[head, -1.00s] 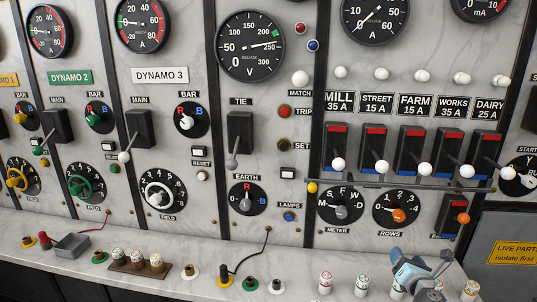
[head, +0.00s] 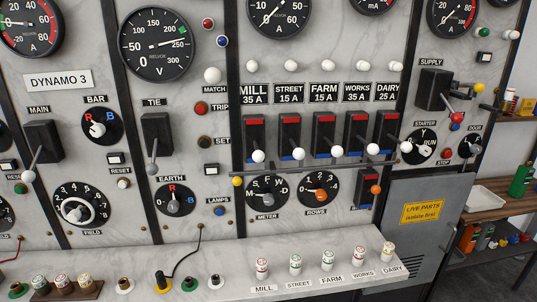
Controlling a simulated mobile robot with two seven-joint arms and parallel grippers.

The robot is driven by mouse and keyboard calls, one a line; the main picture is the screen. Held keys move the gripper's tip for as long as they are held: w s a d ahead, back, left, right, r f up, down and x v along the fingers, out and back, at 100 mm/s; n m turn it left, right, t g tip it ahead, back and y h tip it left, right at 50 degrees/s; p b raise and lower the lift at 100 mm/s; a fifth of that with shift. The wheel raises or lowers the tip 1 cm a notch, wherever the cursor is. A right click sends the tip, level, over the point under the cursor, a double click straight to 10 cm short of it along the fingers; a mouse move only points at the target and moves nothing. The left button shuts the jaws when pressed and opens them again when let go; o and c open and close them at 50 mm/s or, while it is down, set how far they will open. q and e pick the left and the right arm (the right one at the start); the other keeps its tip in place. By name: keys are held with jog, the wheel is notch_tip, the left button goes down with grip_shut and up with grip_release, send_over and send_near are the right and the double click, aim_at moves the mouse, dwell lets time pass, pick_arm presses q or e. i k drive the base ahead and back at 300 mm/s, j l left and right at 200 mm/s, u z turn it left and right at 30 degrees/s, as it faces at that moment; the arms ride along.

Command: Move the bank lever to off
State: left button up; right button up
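The bank lever (head: 376,189) is a small switch with an orange ball knob on a black block, below the dairy switch. The orange ball sits at about mid-height, at the block's right side. I cannot tell for certain which setting it is in. Neither of my grippers is in the head view.
Five feeder switches, from mill (head: 255,135) to dairy (head: 387,133), have white balls low. A long bar (head: 320,164) crosses below them. Fuses (head: 295,264) stand on the ledge. A grey cabinet (head: 425,240) stands right of the bank lever.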

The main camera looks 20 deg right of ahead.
aim_at(376, 189)
jog(key=z, duration=1.4)
jog(key=u, duration=0.25)
jog(key=i+l+u, duration=0.2)
jog(key=l+u, duration=0.25)
jog(key=i+l+u, duration=0.15)
jog(key=l+u, duration=0.15)
jog(key=u, duration=0.2)
jog(key=i+l+u, duration=0.1)
jog(key=l+u, duration=0.2)
jog(key=l, duration=0.75)
jog(key=l+u, duration=0.1)
jog(key=l, duration=0.95)
